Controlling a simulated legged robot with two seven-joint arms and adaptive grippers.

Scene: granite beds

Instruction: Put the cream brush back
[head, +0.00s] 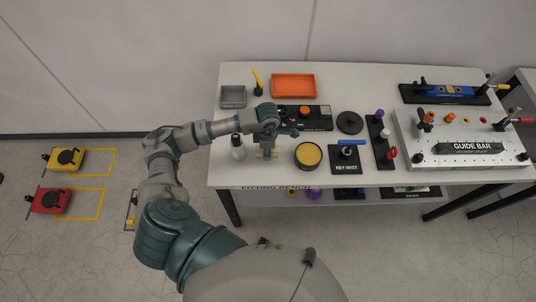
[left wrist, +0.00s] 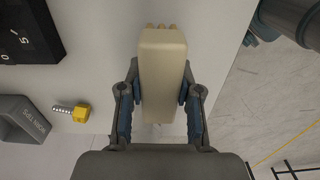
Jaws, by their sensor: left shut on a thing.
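The cream brush (left wrist: 162,75) is a pale block with short yellowish tufts at its far end in the left wrist view. My left gripper (left wrist: 160,108) is shut on it, one blue-padded finger on each side. In the head view the left gripper (head: 266,143) points down over the front left part of the white bench, and a little of the cream brush shows below it (head: 274,153). I cannot tell whether the brush touches the bench top. My right gripper is not in view.
Behind are a grey tray (head: 233,104), an orange tray (head: 293,87) and a black panel (head: 318,118). A yellow-headed bit (left wrist: 78,112) lies near the grey bin (left wrist: 30,118).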

